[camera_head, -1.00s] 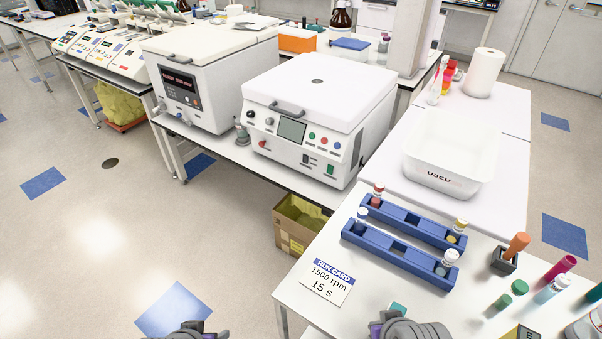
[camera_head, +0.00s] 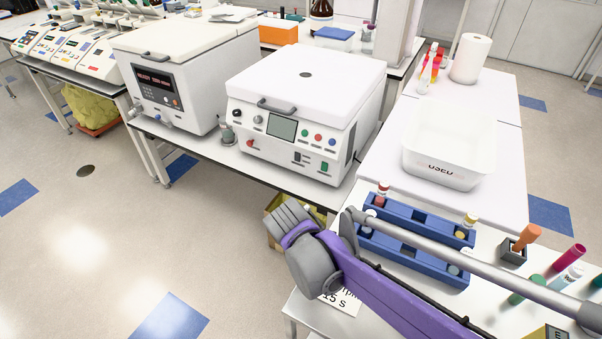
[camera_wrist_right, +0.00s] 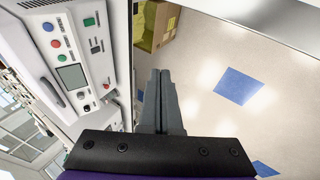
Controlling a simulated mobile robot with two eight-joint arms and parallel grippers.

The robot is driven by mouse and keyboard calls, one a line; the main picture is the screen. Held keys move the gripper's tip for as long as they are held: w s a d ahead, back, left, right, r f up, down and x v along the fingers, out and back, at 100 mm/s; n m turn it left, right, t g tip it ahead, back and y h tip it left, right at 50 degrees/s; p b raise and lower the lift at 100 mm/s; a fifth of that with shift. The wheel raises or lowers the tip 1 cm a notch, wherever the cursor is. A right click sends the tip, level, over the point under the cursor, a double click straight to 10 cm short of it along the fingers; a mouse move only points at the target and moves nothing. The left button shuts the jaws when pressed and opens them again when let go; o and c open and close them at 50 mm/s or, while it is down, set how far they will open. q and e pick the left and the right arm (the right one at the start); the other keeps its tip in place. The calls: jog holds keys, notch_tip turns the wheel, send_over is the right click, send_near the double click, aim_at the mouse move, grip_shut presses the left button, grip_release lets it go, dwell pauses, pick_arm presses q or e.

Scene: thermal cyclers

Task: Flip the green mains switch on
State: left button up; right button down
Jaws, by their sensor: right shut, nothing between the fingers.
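The green mains switch (camera_head: 324,167) is a small green rocker low at the right of the white centrifuge's (camera_head: 307,110) front panel, beside a black socket. In the right wrist view the panel is turned on its side at the left, and the green switch (camera_wrist_right: 88,21) shows near its top. Whether it is on or off is too small to tell. My right gripper (camera_wrist_right: 160,75) is shut and empty, in open space apart from the panel. In the head view my right arm reaches in front of the bench, but its fingertips cannot be made out. My left gripper is out of view.
A cardboard box (camera_wrist_right: 157,24) stands on the floor below the bench. Blue tube racks (camera_head: 415,222) and a run card (camera_head: 344,301) lie partly behind my right arm. A white tub (camera_head: 449,150) stands farther back. The floor before the centrifuge is clear.

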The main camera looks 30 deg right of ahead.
aim_at(323, 171)
jog(key=w+d+f+n+h+b, duration=0.1)
jog(key=w+d+f+n+h, duration=0.3)
jog(key=w+d+f+n, duration=0.4)
jog(key=w+d+f+n+h+b, duration=0.1)
jog(key=w+d+f+n+h, duration=0.3)
jog(key=w, duration=1.2)
jog(key=d+f+n, duration=0.4)
jog(key=d+f, duration=0.2)
jog(key=d, duration=0.2)
jog(key=shift+w+d+f+n+t, duration=0.2)
jog(key=shift+w+d+n+t, duration=0.05)
jog(key=shift+n+t, duration=0.05)
jog(key=shift+d, duration=0.1)
jog(key=x, duration=0.4)
jog(key=p+x, duration=0.1)
jog(key=x, duration=0.4)
jog(key=r+p+x, duration=0.1)
jog(key=x, duration=0.3)
jog(key=shift+w+d+f, duration=0.15)
jog(key=shift+w+d, duration=0.15)
jog(key=shift+d, duration=0.15)
